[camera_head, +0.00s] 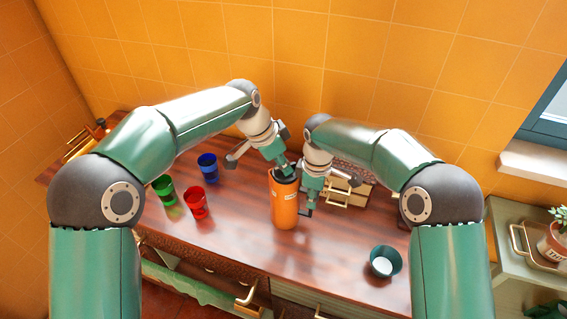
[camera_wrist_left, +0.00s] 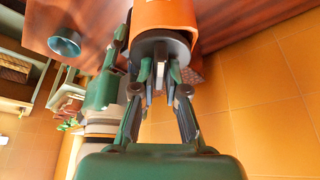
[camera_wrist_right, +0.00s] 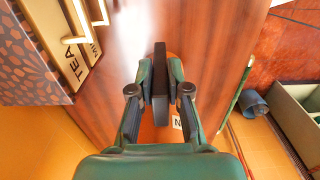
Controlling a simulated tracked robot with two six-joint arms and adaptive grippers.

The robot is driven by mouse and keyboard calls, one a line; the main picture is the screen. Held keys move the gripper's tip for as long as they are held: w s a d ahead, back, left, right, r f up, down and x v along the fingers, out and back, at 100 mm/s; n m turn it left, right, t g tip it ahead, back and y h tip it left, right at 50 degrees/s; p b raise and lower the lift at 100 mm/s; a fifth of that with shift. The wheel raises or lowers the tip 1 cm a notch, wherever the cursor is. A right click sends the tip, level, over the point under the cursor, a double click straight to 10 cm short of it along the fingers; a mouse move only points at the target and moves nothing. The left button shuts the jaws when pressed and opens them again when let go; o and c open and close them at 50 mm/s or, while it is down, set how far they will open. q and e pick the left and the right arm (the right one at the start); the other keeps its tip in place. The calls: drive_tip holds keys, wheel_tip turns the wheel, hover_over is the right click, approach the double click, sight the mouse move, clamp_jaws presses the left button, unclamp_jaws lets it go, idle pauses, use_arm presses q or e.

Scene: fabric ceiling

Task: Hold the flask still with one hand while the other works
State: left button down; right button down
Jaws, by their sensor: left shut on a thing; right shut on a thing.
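The orange flask (camera_head: 285,203) stands upright on the wooden counter (camera_head: 240,235). Its dark top (camera_head: 284,175) also shows in the left wrist view (camera_wrist_left: 158,42). My left gripper (camera_head: 283,168) comes from above and is shut on the dark top; its fingers (camera_wrist_left: 160,72) meet there.
Green (camera_head: 164,189), red (camera_head: 195,203) and blue (camera_head: 208,168) cups stand left of the flask. A teal bowl (camera_head: 385,262) is near the front right edge. Labelled boxes with gold handles (camera_head: 345,190) stand behind my right gripper. A plant pot (camera_head: 553,243) is at the far right.

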use_arm(q)
drive_tip(key=shift+n, duration=0.3)
drive_tip(key=n+t, duration=0.1)
drive_tip(key=n, duration=0.1)
drive_tip(key=n+y, duration=0.1)
drive_tip(key=n, duration=0.2)
drive_tip(key=shift+s+d+t, duration=0.1)
drive_tip(key=shift+t, duration=0.3)
drive_tip(key=shift+n+t+y, duration=0.4)
drive_tip(key=shift+n+y, duration=0.7)
drive_tip(key=shift+n, duration=1.2)
drive_tip(key=c, duration=1.5)
unclamp_jaws()
